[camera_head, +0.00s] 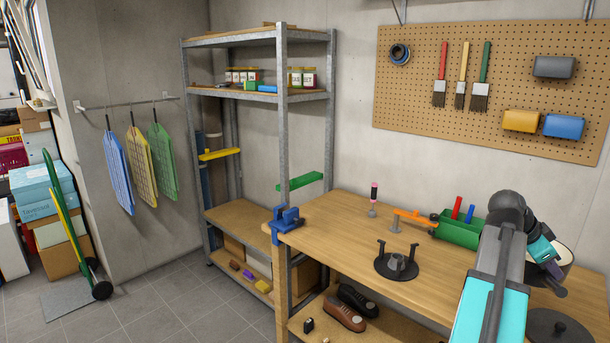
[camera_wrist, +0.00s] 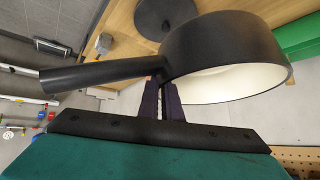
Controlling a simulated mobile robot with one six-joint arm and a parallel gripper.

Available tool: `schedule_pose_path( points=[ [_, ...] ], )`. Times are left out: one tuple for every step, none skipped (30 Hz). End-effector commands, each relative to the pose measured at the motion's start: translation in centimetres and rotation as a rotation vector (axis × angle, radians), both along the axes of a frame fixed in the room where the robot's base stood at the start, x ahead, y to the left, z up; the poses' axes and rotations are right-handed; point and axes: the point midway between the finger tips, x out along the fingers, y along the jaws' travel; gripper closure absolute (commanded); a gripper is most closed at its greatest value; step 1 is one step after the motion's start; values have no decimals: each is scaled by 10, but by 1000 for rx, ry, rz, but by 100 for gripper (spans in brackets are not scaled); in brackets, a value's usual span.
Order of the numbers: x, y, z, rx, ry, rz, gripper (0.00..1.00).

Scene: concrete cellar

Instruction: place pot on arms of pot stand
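The black pot (camera_wrist: 225,50) has a cream inside and a long straight handle (camera_wrist: 95,75). It fills much of the wrist view; part of it shows at the right of the head view (camera_head: 566,254), beyond my arm. My gripper (camera_wrist: 161,88) has its fingers close together at the handle, near where it joins the pot body; it looks shut on the handle. The fingertips are partly hidden by the handle. In the head view, my gripper (camera_head: 547,252) is over the right side of the bench. The dark pot stand (camera_head: 397,265), a round base with upright arms, stands empty mid-bench.
A dark round disc (camera_head: 558,328) lies at the bench's front right. A green box (camera_head: 460,232) with red and blue tools stands behind the stand, beside an orange tool (camera_head: 412,216). A blue vise (camera_head: 287,219) is at the left corner. Bare wood surrounds the stand.

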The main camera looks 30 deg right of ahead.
Motion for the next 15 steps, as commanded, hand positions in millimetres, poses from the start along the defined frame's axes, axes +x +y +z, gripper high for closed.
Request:
schedule_pose_path(
  points=[
    [0, -1, 3, -7, -1, 0, 100],
    [0, -1, 3, -7, -1, 0, 100],
    [0, -1, 3, -7, -1, 0, 100],
    [0, -1, 3, -7, -1, 0, 100],
    [0, -1, 3, -7, -1, 0, 100],
    [0, -1, 3, -7, -1, 0, 100],
    [2, -1, 3, -8, -2, 4, 100],
    [5, 0, 2, -7, -2, 11, 100],
    [8, 1, 1, -7, -2, 19, 100],
    [10, 2, 1, -8, -2, 25, 100],
    [13, 3, 0, -8, -2, 31, 100],
    [16, 4, 0, -7, -2, 39, 100],
    [18, 4, -1, -7, -2, 45, 100],
    [20, 5, -1, -7, -1, 51, 100],
    [24, 6, -2, -7, -2, 61, 100]
  ],
)
